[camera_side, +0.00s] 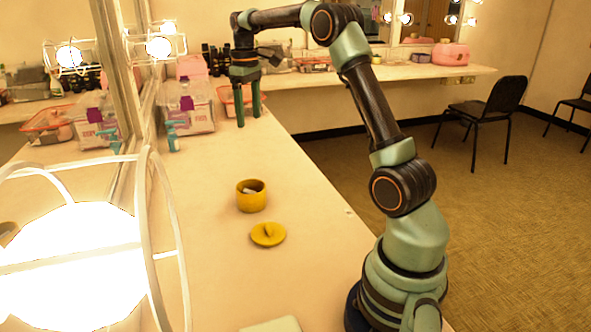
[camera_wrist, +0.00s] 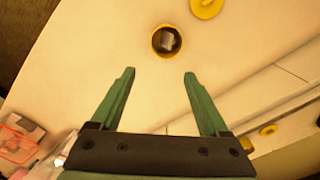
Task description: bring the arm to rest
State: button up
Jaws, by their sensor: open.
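My gripper (camera_side: 248,108) is open and empty, raised above the far part of the counter with its fingers pointing down. It also shows in the wrist view (camera_wrist: 160,75), fingers apart with nothing between them. A yellow pot (camera_side: 251,197) stands uncovered on the counter, nearer the side camera than my gripper. A pale grey object lies inside the pot; what it is I cannot tell. The pot shows beyond my fingertips in the wrist view (camera_wrist: 155,43). Its yellow lid (camera_side: 268,234) lies flat on the counter beside the pot, apart from it, and shows at the wrist view's top edge (camera_wrist: 206,5).
The counter (camera_side: 310,230) is clear around the pot and lid. A mirror runs along its left side, with a clear box (camera_side: 187,105), a small teal bottle (camera_side: 172,136) and an orange-rimmed basket (camera_side: 232,100) near it. A large lit bulb (camera_side: 75,265) in a wire cage fills the near left.

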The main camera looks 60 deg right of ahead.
jog(key=s+a+r+t, duration=0.1)
jog(key=s+a+r, duration=0.2)
jog(key=a, duration=0.4)
jog(key=s+a+r+t, duration=0.2)
jog(key=s+a, duration=0.1)
jog(key=a, duration=0.4)
jog(key=s+a+f+t, duration=0.2)
jog(key=s+a+f, duration=0.3)
jog(key=s+a, duration=0.4)
jog(key=shift+s+a+t, duration=0.15)
jog(key=shift+s+t, duration=0.15)
